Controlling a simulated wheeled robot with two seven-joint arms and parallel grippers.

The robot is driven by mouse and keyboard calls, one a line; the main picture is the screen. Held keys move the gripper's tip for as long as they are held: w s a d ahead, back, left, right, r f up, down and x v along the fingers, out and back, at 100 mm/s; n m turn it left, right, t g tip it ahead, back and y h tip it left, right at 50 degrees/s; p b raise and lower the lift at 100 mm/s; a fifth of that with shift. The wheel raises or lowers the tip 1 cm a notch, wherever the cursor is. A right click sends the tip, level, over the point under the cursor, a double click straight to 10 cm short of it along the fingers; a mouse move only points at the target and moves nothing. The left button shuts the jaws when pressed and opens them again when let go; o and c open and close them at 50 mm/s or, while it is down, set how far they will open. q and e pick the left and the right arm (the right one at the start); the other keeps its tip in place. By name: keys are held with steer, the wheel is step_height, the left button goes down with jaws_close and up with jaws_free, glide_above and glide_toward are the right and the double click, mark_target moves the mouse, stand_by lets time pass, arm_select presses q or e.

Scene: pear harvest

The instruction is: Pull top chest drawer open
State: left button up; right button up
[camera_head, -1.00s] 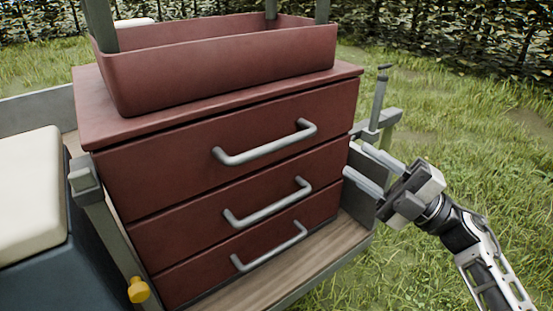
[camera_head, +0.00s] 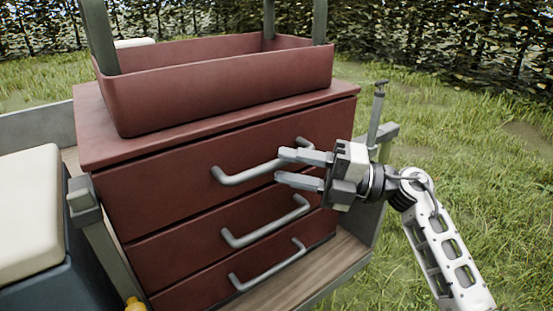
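The red chest (camera_head: 135,155) has three drawers, each with a grey bar handle. The top drawer (camera_head: 150,195) is shut flush with the chest front. Its handle (camera_head: 243,175) runs across the drawer's middle. My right gripper (camera_head: 282,168) is at the right end of that handle, fingers apart one above the other and pointing left. The fingers overlap the handle's right part in the view, and I cannot tell whether they touch it. My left gripper is not in view.
An open red box (camera_head: 215,90) stands on the chest top. The middle handle (camera_head: 265,224) and bottom handle (camera_head: 268,266) lie below. A wooden ledge (camera_head: 335,255) with a grey rail runs along the chest's base. A cream cushion (camera_head: 28,215) is at left. Grass lies at right.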

steer(key=shift+w+a+r, duration=0.1)
steer(key=shift+w+a, duration=0.05)
steer(key=shift+a, duration=0.6)
steer(key=shift+w+a+r, duration=0.1)
steer(key=shift+a, duration=0.6)
steer(key=shift+c, duration=0.4)
jaws_close()
